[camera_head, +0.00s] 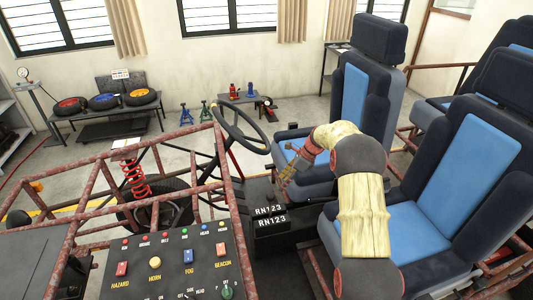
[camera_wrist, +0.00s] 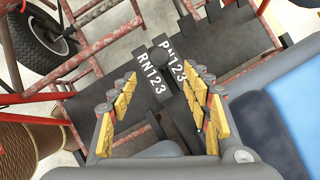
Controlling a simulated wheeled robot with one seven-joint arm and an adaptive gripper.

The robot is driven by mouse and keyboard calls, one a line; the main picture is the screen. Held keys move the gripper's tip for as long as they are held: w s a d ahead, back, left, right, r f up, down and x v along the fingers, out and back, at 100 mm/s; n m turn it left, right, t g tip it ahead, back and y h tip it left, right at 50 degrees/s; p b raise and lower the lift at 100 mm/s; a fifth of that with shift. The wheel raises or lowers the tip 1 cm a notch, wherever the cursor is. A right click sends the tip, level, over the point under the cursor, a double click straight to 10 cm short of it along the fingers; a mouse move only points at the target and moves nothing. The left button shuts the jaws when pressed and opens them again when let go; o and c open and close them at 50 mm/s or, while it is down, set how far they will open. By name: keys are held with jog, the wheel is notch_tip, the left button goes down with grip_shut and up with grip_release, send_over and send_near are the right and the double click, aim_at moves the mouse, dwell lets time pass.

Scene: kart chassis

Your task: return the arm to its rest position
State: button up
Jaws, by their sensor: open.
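My arm, cream-sleeved with dark joints, reaches up over the blue seats in the head view. My gripper (camera_head: 288,172) hangs at its end in front of the far seat, left of the near seat. In the wrist view my gripper (camera_wrist: 160,92) shows two yellow-padded fingers spread apart with nothing between them. Beyond the fingertips are two dark blocks marked RN123 (camera_wrist: 152,82), which also show in the head view (camera_head: 270,222). They lie on a dark plate of the chassis, apart from the fingers as far as I can tell.
A control panel (camera_head: 172,262) with switches stands at the lower left. The steering wheel (camera_head: 240,128) is just left of my gripper. Red frame tubes (camera_head: 90,165) run along the left. The near seat (camera_head: 470,165) and far seat (camera_head: 355,100) flank my arm.

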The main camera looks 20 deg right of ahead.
jog(key=s+f+n+g+h, duration=0.15)
jog(key=s+f+n, duration=0.25)
jog(key=s+n, duration=0.45)
jog(key=s+a+r+n+t+h+b, duration=0.1)
jog(key=s+r+n, duration=0.4)
jog(key=s, duration=0.8)
jog(key=s+a+r+n+t+h+b, duration=0.1)
jog(key=s+a+r+n, duration=0.4)
jog(key=s+r, duration=0.5)
jog(key=s+a+r+n+t+h+b, duration=0.1)
jog(key=s+a+r+n+t+b, duration=0.2)
jog(key=s+r, duration=0.5)
jog(key=shift+s+a+r+n+h+b, duration=0.3)
jog(key=shift+s+a+n+b, duration=0.6)
jog(key=shift+s, duration=3.95)
